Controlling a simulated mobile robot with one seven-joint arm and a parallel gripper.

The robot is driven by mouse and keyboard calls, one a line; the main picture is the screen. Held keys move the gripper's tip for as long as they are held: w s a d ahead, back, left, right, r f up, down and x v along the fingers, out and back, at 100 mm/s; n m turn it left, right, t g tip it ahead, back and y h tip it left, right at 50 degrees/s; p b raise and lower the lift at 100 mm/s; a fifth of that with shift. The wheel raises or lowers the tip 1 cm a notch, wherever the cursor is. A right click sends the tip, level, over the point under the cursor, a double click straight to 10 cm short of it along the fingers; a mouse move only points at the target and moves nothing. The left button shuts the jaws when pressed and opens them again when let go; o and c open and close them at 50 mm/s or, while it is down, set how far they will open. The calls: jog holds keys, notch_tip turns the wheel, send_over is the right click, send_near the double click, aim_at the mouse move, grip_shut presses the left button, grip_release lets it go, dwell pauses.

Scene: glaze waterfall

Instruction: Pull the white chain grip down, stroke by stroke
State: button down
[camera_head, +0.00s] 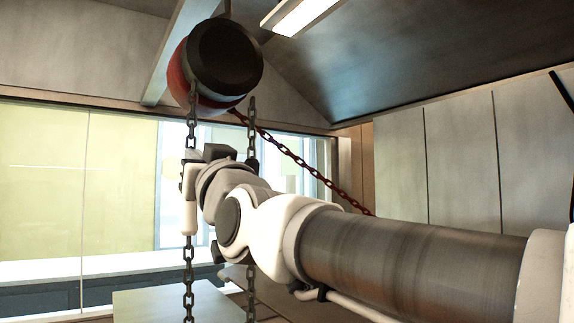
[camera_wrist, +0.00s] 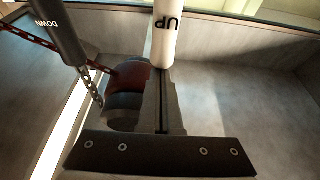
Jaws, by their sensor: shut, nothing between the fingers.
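The white chain grip (camera_head: 189,205) hangs on a dark chain at the left of my gripper in the head view. In the wrist view the white grip (camera_wrist: 167,30) carries the word "UP", upside down, and its lower end in the picture meets my fingertips. My gripper (camera_wrist: 161,75) is shut with its dark fingers together and nothing between them. In the head view the gripper (camera_head: 192,156) is at the upper part of the white grip, partly hidden by my wrist. I cannot tell whether they touch. A dark grip (camera_wrist: 57,30) marked "DOWN" hangs on the other chain.
A red and black hoist (camera_head: 225,58) is overhead, with two dark hanging chains; the right chain (camera_head: 252,130) passes close behind my wrist. A red chain (camera_head: 300,162) slants down right from the hoist. A pale flat surface (camera_head: 165,305) lies below, and windows stand behind.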

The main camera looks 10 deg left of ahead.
aim_at(192, 231)
notch_tip(192, 231, down, 16)
jog(key=b, duration=1.5)
jog(key=shift+w+a, duration=0.2)
jog(key=shift+w, duration=0.05)
notch_tip(192, 231, up, 4)
jog(key=shift+d+r+p, duration=0.1)
jog(key=shift+r+p, duration=0.05)
jog(key=shift+p, duration=1.1)
jog(key=b+v, duration=0.2)
jog(key=v, duration=0.8)
jog(key=shift+s+r+b, duration=0.25)
jog(key=shift+r+b, duration=0.05)
jog(key=shift+b, duration=0.05)
jog(key=shift+d, duration=0.15)
